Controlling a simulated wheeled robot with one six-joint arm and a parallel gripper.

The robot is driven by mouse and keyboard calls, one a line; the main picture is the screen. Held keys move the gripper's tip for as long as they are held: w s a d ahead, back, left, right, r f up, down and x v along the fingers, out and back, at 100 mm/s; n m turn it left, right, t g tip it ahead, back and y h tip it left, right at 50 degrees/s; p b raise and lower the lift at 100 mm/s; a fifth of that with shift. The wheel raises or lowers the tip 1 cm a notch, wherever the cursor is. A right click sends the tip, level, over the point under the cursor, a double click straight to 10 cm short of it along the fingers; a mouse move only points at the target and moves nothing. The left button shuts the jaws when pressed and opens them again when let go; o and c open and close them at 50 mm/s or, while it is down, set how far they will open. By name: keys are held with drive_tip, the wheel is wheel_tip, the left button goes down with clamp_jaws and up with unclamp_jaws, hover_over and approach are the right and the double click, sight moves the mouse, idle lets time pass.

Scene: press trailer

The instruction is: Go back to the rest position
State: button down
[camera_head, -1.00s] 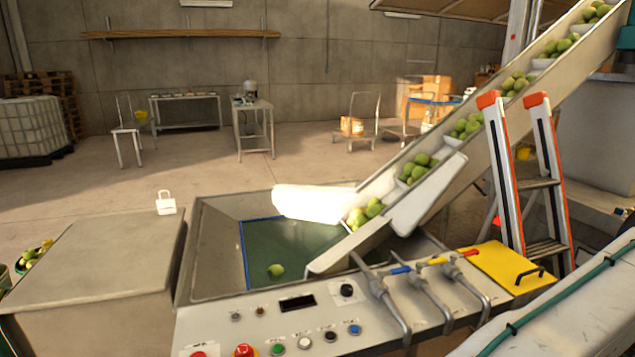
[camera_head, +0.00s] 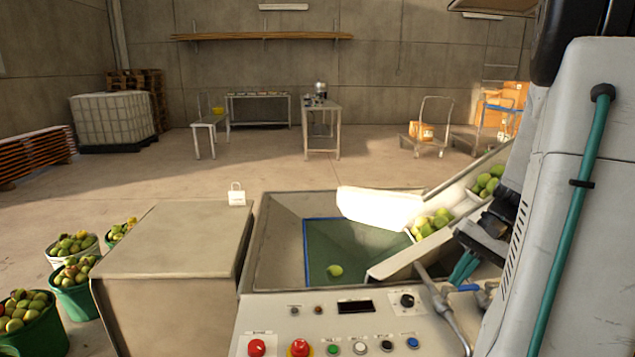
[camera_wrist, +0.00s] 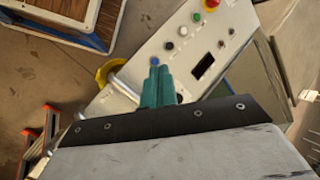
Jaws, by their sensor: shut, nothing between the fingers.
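My gripper (camera_head: 464,270) shows at the right of the head view, its teal fingers beside the conveyor's lower end, with my grey arm behind it. In the wrist view the teal fingers of my gripper (camera_wrist: 157,86) are shut together and empty, in front of the control panel (camera_wrist: 170,45). The panel also shows in the head view (camera_head: 280,325), with red, green, white, black and blue buttons. I cannot tell the exact distance between the fingers and the panel.
The hopper (camera_head: 275,250) holds one green fruit (camera_head: 334,271). A conveyor (camera_head: 455,190) carries fruit in pockets. A grey cabinet (camera_head: 175,245) stands left of it, with fruit buckets (camera_head: 72,290) beyond. In the wrist view a stepladder (camera_wrist: 32,140) is at lower left. The floor behind is open.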

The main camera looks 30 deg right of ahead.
drive_tip(key=s+a+r+n+h, duration=0.1)
drive_tip(key=a+r+n+h, duration=0.1)
drive_tip(key=a, duration=0.7)
drive_tip(key=s+a+r+n+h, duration=0.2)
drive_tip(key=a+r+n, duration=0.2)
drive_tip(key=a, duration=0.6)
drive_tip(key=s+a+r+n+h, duration=0.1)
drive_tip(key=a+r+n+h, duration=0.1)
drive_tip(key=a+n, duration=0.3)
drive_tip(key=a+r, duration=0.1)
drive_tip(key=a, duration=0.3)
drive_tip(key=shift+s+a, duration=0.2)
drive_tip(key=shift+s, duration=0.05)
